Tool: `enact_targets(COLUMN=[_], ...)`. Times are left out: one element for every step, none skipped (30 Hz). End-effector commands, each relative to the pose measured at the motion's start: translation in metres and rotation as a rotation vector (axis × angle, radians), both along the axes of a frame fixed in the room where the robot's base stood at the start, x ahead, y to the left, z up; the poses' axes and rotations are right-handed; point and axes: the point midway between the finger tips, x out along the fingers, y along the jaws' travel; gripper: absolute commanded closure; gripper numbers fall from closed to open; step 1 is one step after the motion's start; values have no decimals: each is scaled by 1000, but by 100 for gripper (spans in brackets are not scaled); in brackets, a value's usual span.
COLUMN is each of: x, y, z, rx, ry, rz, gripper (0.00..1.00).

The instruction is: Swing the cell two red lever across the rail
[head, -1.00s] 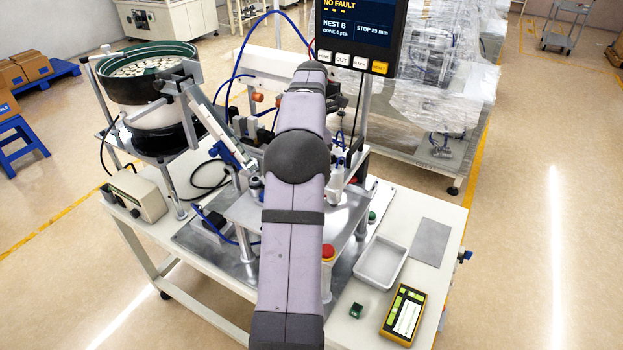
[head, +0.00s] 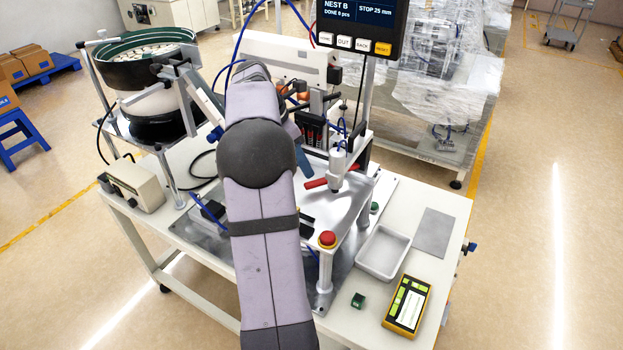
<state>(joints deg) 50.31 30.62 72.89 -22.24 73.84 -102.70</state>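A red lever (head: 316,184) shows on the raised metal plate (head: 345,205), right of my arm. A red piece also shows on the other side of the white upright cylinder (head: 337,168); I cannot tell whether both are one lever. No readable label marks cell two, and I cannot make out the rail. My arm covers the left part of the plate. My gripper is hidden behind my arm, so its fingers and any contact with the lever are not visible.
A red stop button (head: 327,239) sits on the plate's front corner. A white tray (head: 382,253), a grey sheet (head: 435,232) and a yellow handheld device (head: 407,305) lie at right. A bowl feeder (head: 143,72) stands at left. A display (head: 361,22) hangs above.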

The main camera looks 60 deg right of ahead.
Motion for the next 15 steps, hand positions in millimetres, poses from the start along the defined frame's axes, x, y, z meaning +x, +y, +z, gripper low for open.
enact_targets(x=[0, 1, 2, 2, 2, 2, 2, 2, 2, 2, 1, 0, 0, -1, -2], y=[-6, -6, -7, -7, -7, -7, -7, -7, -7, -8, -8, -9, -10, -11, -12], z=[3, 3, 3, 3, 3, 3, 3, 3, 2, 1, -1, -3, -5, -8, -12], rx=[-30, -37, -44, -48, -48, -49, -49, -49, -48, -48, -48, -47, -47, -46, -46], ry=[-8, -17, -26, -30, -31, -34, -34, -35, -34, -34, -34, -33, -33, -33, -33], rz=[-24, -41, -57, -66, -73, -78, -80, -80, -81, -80, -80, -80, -80, -81, -79], gripper=[64, 64, 64, 64, 64, 64, 64, 64, 64, 64, 64, 64, 64, 64, 64])
